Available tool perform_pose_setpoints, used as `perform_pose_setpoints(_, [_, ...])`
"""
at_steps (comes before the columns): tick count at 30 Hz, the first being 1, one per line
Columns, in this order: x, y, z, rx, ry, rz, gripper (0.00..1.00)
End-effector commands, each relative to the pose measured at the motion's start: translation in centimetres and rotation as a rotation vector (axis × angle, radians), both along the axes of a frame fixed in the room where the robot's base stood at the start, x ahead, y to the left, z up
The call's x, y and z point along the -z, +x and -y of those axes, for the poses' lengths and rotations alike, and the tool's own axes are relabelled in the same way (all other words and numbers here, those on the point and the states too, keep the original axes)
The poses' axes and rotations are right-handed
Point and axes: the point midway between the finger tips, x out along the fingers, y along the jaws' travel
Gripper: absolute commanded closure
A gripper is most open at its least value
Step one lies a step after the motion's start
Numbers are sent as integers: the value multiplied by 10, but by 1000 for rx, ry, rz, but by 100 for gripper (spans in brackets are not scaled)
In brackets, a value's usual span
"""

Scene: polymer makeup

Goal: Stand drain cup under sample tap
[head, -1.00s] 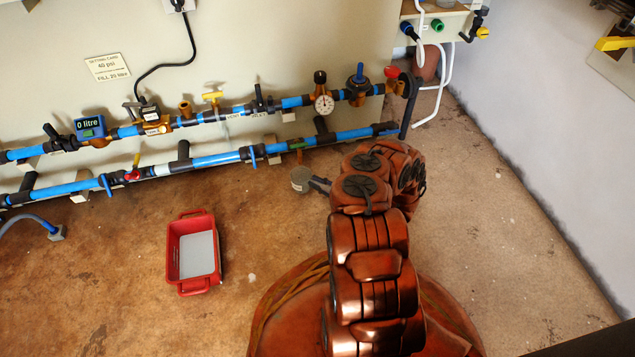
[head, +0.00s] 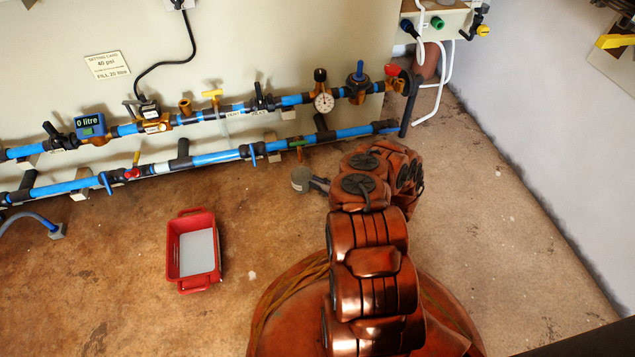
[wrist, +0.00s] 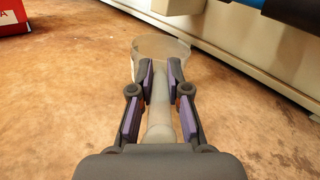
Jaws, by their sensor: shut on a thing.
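The drain cup (head: 301,179) is a small grey cup with a handle, near the floor in front of the lower pipe in the head view. In the wrist view the cup (wrist: 160,46) is pale and translucent, beyond my fingertips. My gripper (wrist: 161,76) is shut on its handle; in the head view my gripper (head: 319,185) is partly hidden by my arm. A small green-handled tap (head: 298,144) on the lower pipe is just above the cup in the picture; I cannot tell whether it is the sample tap. Whether the cup touches the floor is unclear.
A red tray (head: 176,259) with a grey inside stands on the floor to the left. Blue pipes (head: 215,158) with valves and a gauge (head: 324,102) run along the wall. White hoses (head: 444,85) hang at the back right. Floor between tray and cup is clear.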

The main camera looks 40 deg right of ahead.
Motion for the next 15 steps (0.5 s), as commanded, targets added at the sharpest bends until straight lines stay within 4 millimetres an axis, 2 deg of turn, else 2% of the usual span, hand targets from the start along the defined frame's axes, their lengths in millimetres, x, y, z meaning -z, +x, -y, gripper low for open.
perform_pose_setpoints(1, [1, 0, 0, 0, 0, 0, 83])
perform_pose_setpoints(9, [0, 0, 0, 0, -1, 1, 55])
perform_pose_setpoints(15, [0, 0, 0, 0, -1, 1, 55])
